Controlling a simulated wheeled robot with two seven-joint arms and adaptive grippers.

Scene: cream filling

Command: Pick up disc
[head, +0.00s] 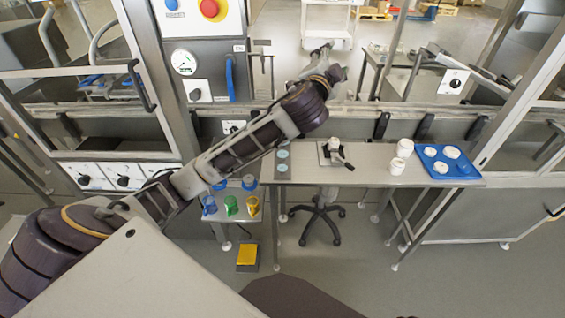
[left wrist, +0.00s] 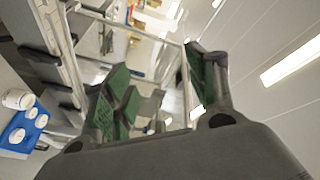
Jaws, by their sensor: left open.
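Two small pale-blue discs (head: 282,155) lie flat, one behind the other, at the left end of the long metal table (head: 376,178) in the head view. My left arm reaches across from the lower left, and its gripper (head: 323,53) is raised beyond the table, well away from the discs. In the left wrist view the left gripper (left wrist: 162,95) shows two green-padded fingers spread wide, with nothing between them. No disc can be made out in that view. My right gripper does not show.
A dark fixture (head: 345,164) with a white cup stands mid-table. Right of it are white jars (head: 397,166) and a blue tray (head: 460,178) holding white jars. A lower stand (head: 219,214) carries coloured containers. A stool (head: 316,212) stands beneath. A metal frame borders the table's back.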

